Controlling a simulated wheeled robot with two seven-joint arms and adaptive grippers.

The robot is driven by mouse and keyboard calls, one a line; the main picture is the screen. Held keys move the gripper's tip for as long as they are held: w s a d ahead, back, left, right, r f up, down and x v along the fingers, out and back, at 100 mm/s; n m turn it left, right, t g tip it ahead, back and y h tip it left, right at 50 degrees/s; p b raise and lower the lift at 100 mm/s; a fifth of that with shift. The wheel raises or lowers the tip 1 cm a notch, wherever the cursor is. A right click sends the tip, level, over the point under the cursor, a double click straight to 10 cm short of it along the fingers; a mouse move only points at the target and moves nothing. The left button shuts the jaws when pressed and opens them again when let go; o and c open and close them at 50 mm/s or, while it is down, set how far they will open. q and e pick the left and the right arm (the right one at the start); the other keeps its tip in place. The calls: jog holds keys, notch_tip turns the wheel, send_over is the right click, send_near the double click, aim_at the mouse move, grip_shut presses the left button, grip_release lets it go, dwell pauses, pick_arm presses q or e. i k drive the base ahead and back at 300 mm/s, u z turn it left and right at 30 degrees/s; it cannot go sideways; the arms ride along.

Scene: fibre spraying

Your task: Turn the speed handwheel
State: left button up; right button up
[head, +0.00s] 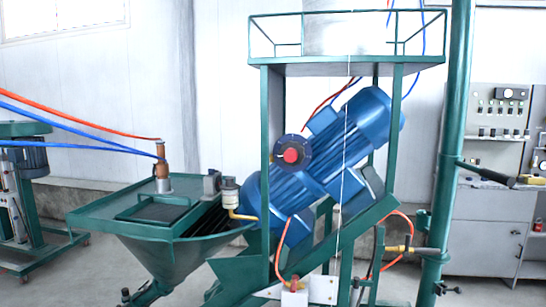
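A round dark blue handwheel (307,144) with a red hub (290,155) sits on the side of the blue motor unit (340,145), left of the middle of the motor. The motor is mounted at a slant inside a green frame (392,130). A green upright of the frame stands just left of the wheel, and a thin pale line hangs to its right. Neither of my grippers shows in the head view, and nothing touches the handwheel.
A green hopper (165,250) with a flat top stands at the left, with red and blue hoses (75,125) running to it. A thick green pole (450,140) with a black-handled lever (488,174) stands at the right. A grey control cabinet (485,225) is behind it.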

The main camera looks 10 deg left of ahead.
aim_at(292, 154)
jog(key=u, duration=0.65)
jog(key=i, duration=1.25)
jog(key=u, duration=0.3)
